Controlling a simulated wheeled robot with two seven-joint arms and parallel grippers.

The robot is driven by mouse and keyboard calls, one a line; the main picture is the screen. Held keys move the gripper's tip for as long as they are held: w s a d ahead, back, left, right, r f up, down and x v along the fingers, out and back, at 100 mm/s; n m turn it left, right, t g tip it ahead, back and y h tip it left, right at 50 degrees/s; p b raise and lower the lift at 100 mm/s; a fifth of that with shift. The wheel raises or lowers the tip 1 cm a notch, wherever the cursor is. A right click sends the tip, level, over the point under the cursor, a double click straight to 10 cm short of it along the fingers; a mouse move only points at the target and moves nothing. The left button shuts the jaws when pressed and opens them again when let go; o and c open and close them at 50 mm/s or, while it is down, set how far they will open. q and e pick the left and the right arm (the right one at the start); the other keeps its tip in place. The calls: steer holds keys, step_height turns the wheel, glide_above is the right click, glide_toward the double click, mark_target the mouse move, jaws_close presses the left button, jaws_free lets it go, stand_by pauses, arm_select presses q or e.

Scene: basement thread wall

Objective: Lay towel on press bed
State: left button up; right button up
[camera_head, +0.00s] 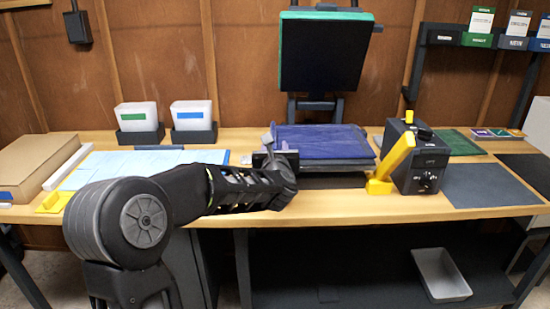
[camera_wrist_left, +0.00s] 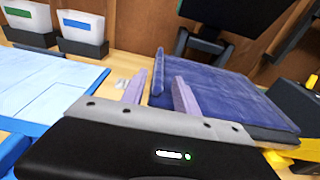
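The dark blue towel (camera_head: 325,140) lies flat on the press bed (camera_head: 335,165), below the raised press head (camera_head: 325,50). A narrow flap at the towel's left edge stands up. My left gripper (camera_head: 277,150) is at that left edge. In the left wrist view, its two fingers (camera_wrist_left: 160,95) are apart, with the towel (camera_wrist_left: 215,95) just beyond and the upright flap between them. The fingers do not appear closed on the cloth. Most of the bed is hidden under the towel. My right gripper is not in view.
A control box (camera_head: 415,160) with a yellow lever (camera_head: 397,155) stands right of the bed. Light blue sheets (camera_head: 120,165) and a cardboard box (camera_head: 40,170) lie to the left. Two white bins (camera_head: 137,115) stand behind. A grey mat (camera_head: 487,185) lies on the right.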

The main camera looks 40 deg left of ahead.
arm_select(q)
steer(key=v, duration=1)
steer(key=shift+s+b, duration=0.2)
steer(key=shift+b, duration=0.15)
steer(key=shift+d+f, duration=0.1)
steer(key=shift+d, duration=0.05)
stand_by(1.0)
